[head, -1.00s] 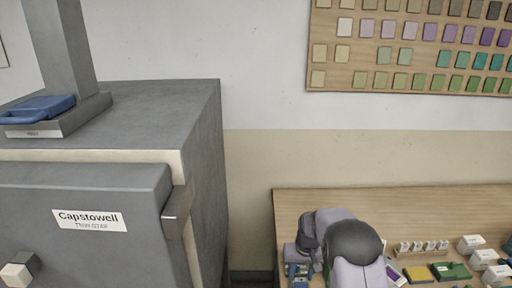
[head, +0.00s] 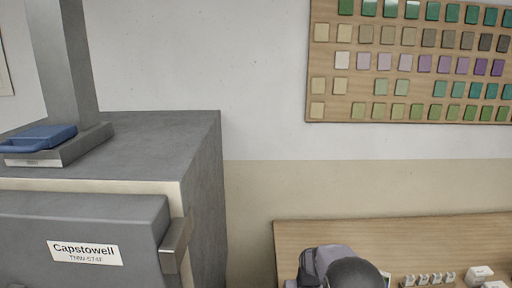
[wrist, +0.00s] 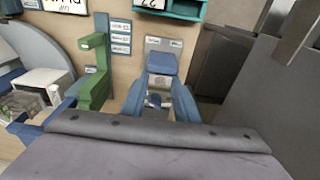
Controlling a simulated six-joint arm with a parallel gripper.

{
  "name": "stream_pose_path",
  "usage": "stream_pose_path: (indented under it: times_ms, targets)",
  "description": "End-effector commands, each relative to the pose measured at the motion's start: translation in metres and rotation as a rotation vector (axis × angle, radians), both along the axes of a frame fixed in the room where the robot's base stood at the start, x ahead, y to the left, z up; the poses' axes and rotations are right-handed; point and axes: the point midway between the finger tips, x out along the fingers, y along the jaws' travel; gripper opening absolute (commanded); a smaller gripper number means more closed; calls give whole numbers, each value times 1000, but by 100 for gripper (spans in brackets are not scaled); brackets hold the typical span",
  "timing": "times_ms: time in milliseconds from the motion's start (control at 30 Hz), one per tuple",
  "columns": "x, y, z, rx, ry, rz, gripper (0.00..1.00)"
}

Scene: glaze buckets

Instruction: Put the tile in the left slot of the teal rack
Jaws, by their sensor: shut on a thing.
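In the wrist view, my gripper (wrist: 162,80) shows as two blue fingers reaching from a mauve-grey plate. In the head view only the top of my arm shows; gripper, tile and rack are out of sight there.
A green upright frame (wrist: 95,75) stands left of my gripper, beside small labels (wrist: 120,27). A white box (wrist: 42,82) is farther left. Grey metal surfaces (wrist: 240,85) close in on the right. A grey kiln (head: 85,225) stands left of the wooden table (head: 420,230).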

Motion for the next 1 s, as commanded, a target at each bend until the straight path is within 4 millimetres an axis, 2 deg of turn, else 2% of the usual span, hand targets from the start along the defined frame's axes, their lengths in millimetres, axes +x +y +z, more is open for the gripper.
stream_pose_path:
  times_ms: [1000]
  targets:
    - [0, 0, 66, 0, -1, 0, 6]
